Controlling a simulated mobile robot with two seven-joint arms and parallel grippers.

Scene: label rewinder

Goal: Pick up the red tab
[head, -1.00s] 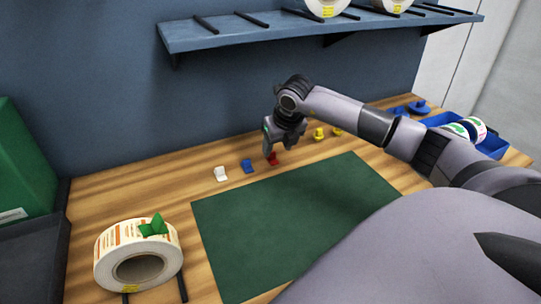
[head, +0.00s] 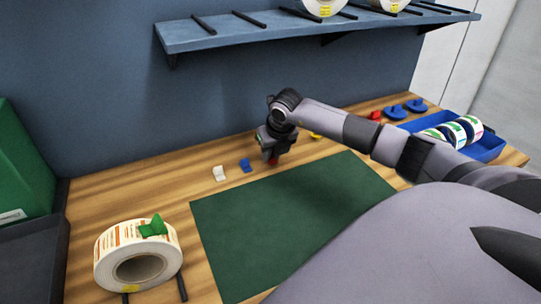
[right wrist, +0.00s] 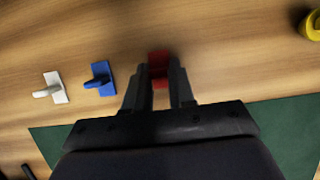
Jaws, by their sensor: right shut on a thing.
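The red tab (right wrist: 158,68) is between the fingers of my right gripper (right wrist: 159,90) in the right wrist view, and the fingers are shut on it. In the head view the right gripper (head: 272,158) points down at the wooden table, just behind the green mat. Only a little of the red tab (head: 274,161) shows below the fingers there. I cannot tell whether the tab touches the table. My left gripper is not in view.
A blue tab (head: 245,165) and a white tab (head: 219,173) stand left of the gripper. The green mat (head: 290,220) is clear. A label roll (head: 138,255) stands front left. A shelf (head: 300,32) hangs above.

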